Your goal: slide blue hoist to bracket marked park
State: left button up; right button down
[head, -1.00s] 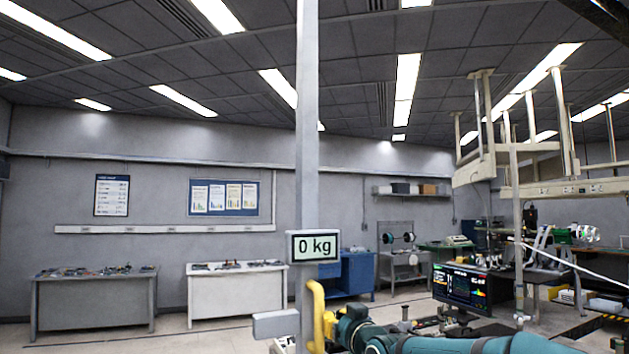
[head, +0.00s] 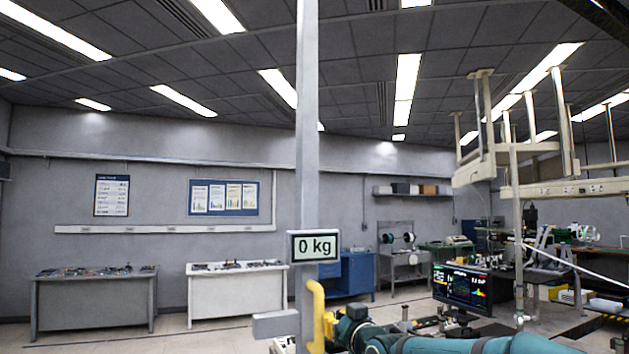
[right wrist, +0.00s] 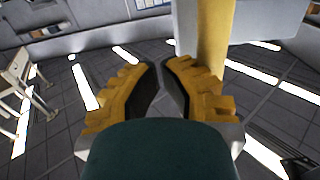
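The blue hoist and a bracket marked park cannot be made out in either view. A grey upright post (head: 307,150) bears a display reading 0 kg (head: 314,246). A yellow curved handle-like bar (head: 316,300) stands at the post's lower part; a yellow upright bar (right wrist: 214,45) shows in the right wrist view beyond the right-hand finger. My right gripper (right wrist: 162,72) has yellow fingers with dark pads, a narrow gap between the tips and nothing seen between them. In the head view it (head: 330,325) is low beside the post, partly hidden. My left gripper is not in view.
A grey bench (head: 95,300) and a white bench (head: 235,293) stand along the back wall. A blue cabinet (head: 357,274) is behind the post. A monitor (head: 462,287) and cluttered equipment stand at right. Open floor lies in front of the benches.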

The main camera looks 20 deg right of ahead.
aim_at(317, 323)
jog(key=shift+a, duration=0.1)
jog(key=a, duration=0.5)
jog(key=shift+r+b, duration=0.1)
jog(key=shift+b, duration=0.3)
jog(key=shift+s+a+p, duration=0.1)
jog(key=shift+a+p, duration=0.8)
jog(key=shift+a, duration=0.6)
jog(key=a+p, duration=0.2)
jog(key=a, duration=0.4)
jog(key=shift+s, duration=0.15)
